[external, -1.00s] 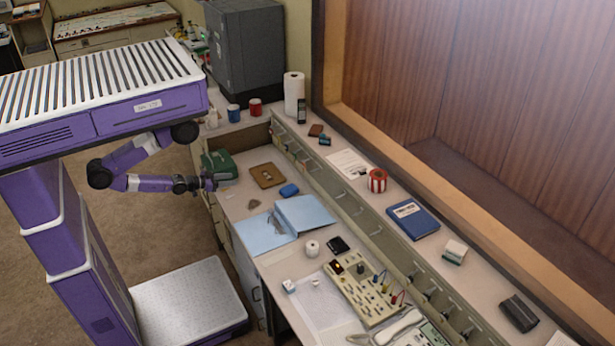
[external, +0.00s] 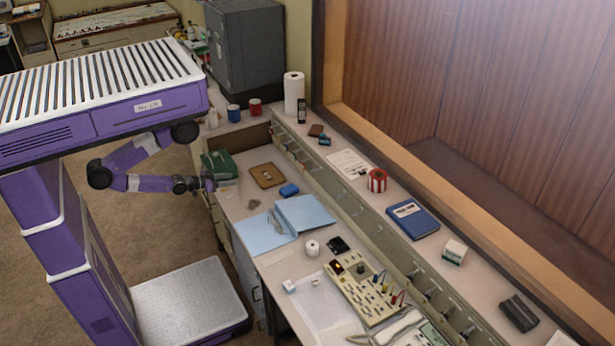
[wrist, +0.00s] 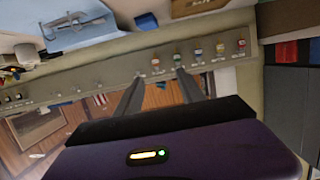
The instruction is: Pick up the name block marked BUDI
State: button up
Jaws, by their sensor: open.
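I cannot read BUDI on anything in these frames, so I cannot tell which item is the named block. My gripper (external: 209,183) is at the left end of the desk, beside the green box (external: 219,164), with nothing visible held. In the wrist view my gripper (wrist: 159,75) has its two dark fingers apart, with empty space between them. Beyond the fingertips is a rail (wrist: 110,72) with several small coloured items hanging or set along it. Their labels are too small to read.
A brown clipboard (external: 268,175), blue item (external: 289,190) and open blue folder (external: 304,212) lie on the desk. A beige switch panel (external: 362,290) is farther along. The raised ledge holds a striped red can (external: 377,181), blue book (external: 412,220) and small white block (external: 454,252).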

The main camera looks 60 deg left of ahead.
jog(key=shift+o, duration=1.1)
